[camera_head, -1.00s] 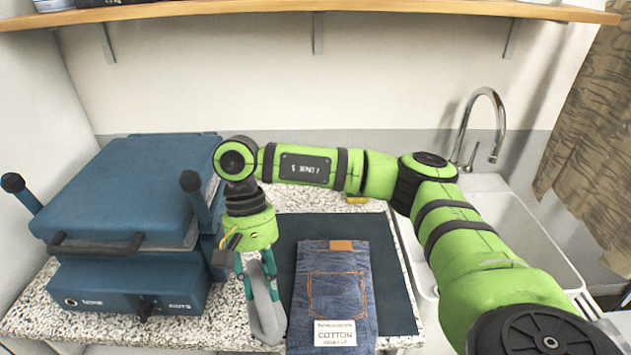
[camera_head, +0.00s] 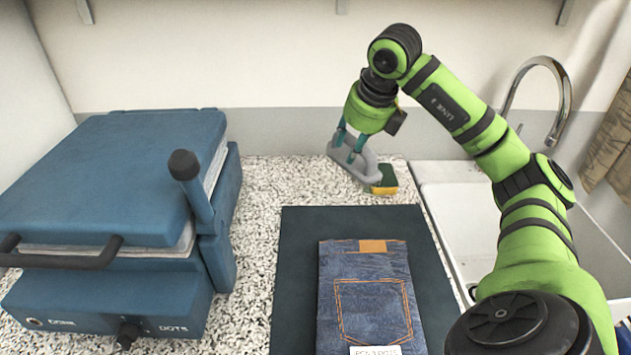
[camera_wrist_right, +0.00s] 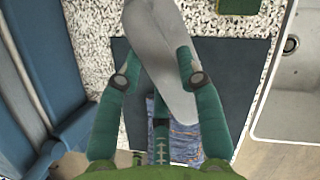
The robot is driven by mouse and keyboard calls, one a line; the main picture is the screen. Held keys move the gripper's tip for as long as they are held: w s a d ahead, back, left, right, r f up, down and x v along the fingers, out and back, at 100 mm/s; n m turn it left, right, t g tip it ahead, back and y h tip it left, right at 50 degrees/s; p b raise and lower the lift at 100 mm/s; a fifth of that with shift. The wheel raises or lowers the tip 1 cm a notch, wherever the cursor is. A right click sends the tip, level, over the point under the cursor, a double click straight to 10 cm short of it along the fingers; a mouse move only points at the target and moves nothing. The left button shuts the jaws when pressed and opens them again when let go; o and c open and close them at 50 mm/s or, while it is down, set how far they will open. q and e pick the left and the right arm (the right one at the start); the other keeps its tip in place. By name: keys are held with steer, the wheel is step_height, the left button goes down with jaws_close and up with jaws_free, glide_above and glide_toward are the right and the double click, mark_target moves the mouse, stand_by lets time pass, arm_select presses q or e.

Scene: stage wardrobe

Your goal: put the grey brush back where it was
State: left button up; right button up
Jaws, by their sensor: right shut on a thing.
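My right gripper (camera_head: 348,146) is shut on the grey brush (camera_head: 366,170) at the back of the speckled counter, just behind the dark mat. In the right wrist view the brush (camera_wrist_right: 163,35) lies between the two teal fingers (camera_wrist_right: 156,80) and reaches away from them. In the head view it is close to the left of the sponge, overlapping its edge in the picture. I cannot tell whether the brush touches the counter. My left gripper is not in view.
A yellow and green sponge (camera_head: 385,180) lies by the sink (camera_head: 455,205) with its tall tap (camera_head: 563,85). Folded jeans (camera_head: 365,300) lie on the dark mat (camera_head: 300,260). A blue heat press (camera_head: 120,190) stands at left.

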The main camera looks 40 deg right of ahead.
steer(key=shift+w+d+r+m, duration=0.15)
steer(key=shift+w+d+m, duration=0.05)
steer(key=shift+d+m, duration=0.25)
steer(key=w+f+p, duration=0.1)
steer(key=w+f, duration=0.2)
steer(key=w+d+f+p, duration=0.1)
steer(key=w+f+p, duration=0.1)
steer(key=w+f, duration=0.1)
steer(key=w+d+f+p, duration=0.1)
steer(key=w+f+p, duration=0.1)
steer(key=w+f, duration=0.2)
steer(key=shift+w+f, duration=0.1)
steer(key=shift+w, duration=0.4)
steer(key=shift+f, duration=0.3)
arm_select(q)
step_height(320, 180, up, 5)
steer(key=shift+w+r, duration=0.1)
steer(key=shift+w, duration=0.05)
arm_select(e)
steer(key=o, duration=1.1)
